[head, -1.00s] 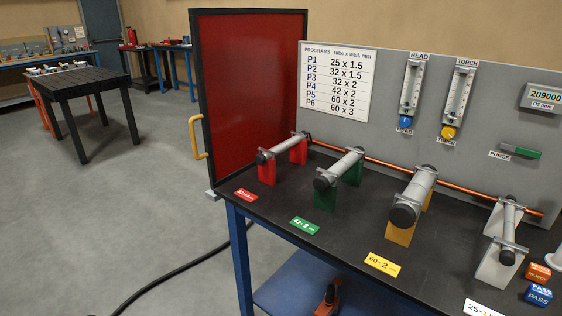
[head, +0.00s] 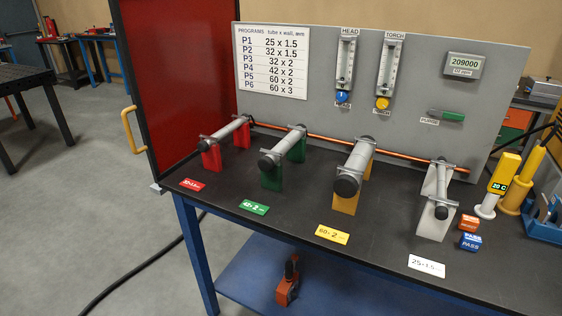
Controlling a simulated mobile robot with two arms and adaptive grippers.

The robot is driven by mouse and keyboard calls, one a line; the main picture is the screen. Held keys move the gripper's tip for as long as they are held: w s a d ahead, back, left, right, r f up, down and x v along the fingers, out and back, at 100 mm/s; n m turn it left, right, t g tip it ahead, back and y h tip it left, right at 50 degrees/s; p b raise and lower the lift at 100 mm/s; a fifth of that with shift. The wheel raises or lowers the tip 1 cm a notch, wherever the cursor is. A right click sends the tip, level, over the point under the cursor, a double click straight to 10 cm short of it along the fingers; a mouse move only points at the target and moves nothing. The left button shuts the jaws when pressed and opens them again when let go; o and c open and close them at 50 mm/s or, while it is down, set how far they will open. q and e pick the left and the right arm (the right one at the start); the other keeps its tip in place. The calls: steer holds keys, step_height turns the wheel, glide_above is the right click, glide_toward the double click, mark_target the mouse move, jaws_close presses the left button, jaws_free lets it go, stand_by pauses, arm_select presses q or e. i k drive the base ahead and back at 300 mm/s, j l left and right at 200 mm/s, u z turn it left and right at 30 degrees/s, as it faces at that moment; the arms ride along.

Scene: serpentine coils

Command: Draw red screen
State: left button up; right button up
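The red screen (head: 176,95) is a translucent red panel in a black frame. It stands upright at the left end of the workbench, and its top is cut off by the picture edge. A yellow handle (head: 129,130) sticks out from its left edge. A small grey foot (head: 157,188) shows at its lower corner. Neither of my grippers is in the head view.
The dark-topped workbench (head: 300,215) carries several tubes on coloured stands, including a red stand (head: 211,157) nearest the screen. A grey panel (head: 420,125) stands behind them. A black cable (head: 140,268) lies on the floor. A dark table (head: 40,100) stands far left; floor between is open.

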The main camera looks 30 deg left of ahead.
mark_target(177, 55)
steer(key=u, duration=1.75)
steer(key=i+j, duration=0.1)
